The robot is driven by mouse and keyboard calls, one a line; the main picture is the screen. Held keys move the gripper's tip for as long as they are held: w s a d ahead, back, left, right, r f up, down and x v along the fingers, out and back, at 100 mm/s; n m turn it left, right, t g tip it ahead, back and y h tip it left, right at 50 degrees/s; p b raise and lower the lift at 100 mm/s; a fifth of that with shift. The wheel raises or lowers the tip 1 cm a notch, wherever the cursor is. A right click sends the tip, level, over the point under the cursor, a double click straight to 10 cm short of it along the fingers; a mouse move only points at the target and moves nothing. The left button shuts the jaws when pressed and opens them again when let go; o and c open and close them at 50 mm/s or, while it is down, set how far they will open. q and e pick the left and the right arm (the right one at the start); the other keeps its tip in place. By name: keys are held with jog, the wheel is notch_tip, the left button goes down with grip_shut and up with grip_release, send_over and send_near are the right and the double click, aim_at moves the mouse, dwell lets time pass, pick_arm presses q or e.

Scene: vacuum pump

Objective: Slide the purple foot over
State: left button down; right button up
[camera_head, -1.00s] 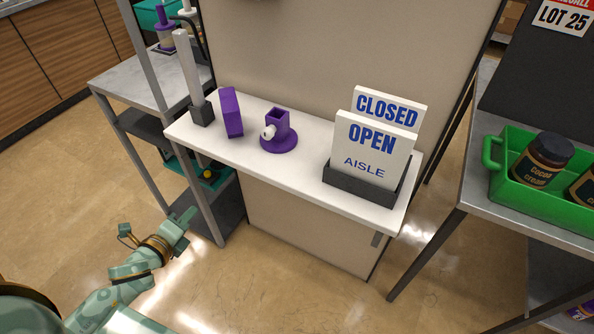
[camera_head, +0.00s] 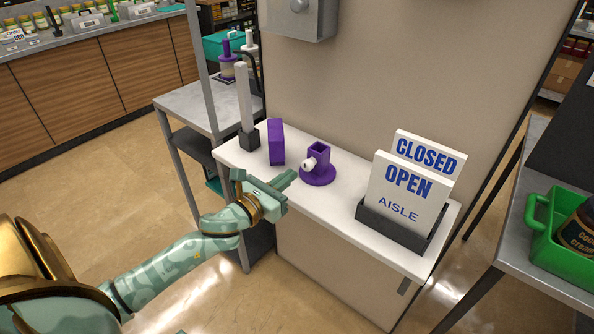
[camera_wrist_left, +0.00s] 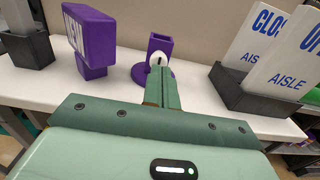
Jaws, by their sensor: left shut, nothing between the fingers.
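The purple foot (camera_head: 317,175) stands upright on the white shelf top (camera_head: 340,200). It has a round base, a square open socket and a white knob on its side. It also shows in the wrist view (camera_wrist_left: 160,45), just beyond my fingers, which hide part of its base. My left gripper (camera_head: 290,178) is shut and empty, low over the shelf's front edge. Its fingertips (camera_wrist_left: 160,72) point at the foot from its left front in the head view. They look very close to it; I cannot tell whether they touch. My right gripper is out of view.
A purple block sign (camera_head: 276,142) stands left of the foot, with a white post in a dark base (camera_head: 249,138) beyond it. The OPEN and CLOSED signs in a dark holder (camera_head: 398,230) stand to the right. Bare shelf lies between foot and holder.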

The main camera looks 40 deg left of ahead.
aim_at(305, 164)
pick_arm(q)
jog(key=shift+w+d, duration=0.15)
jog(key=shift+w, duration=1.8)
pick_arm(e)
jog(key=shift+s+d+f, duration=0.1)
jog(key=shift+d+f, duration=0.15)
